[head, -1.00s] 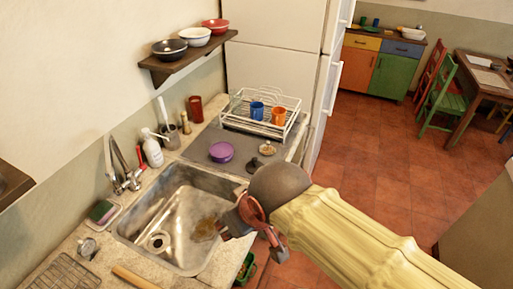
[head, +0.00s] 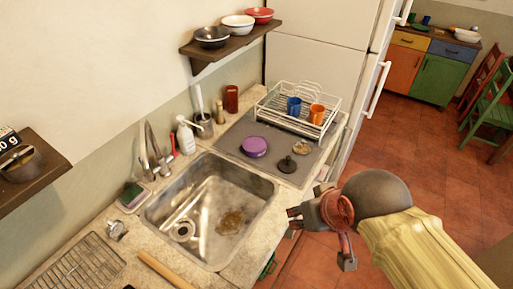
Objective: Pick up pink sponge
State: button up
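A small sponge (head: 131,194) with a green top and what looks like a pinkish side lies in a light dish at the left of the sink. It is small in the head view, and no other sponge shows. My gripper (head: 319,241) is to the right of the sink, beyond the counter's front edge, far from the sponge. Its fingers are spread apart, with nothing visible between them.
The metal sink (head: 207,208) lies between my gripper and the sponge. A tap (head: 154,150) and a white bottle (head: 186,136) stand behind it. A wire rack (head: 78,268) is at the front left. A wall shelf (head: 30,168) overhangs the left, and a dish rack (head: 300,108) stands farther back.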

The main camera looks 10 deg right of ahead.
aim_at(134, 193)
jog(key=u, duration=1.25)
jog(key=i+l+z, duration=0.1)
jog(key=l, duration=0.35)
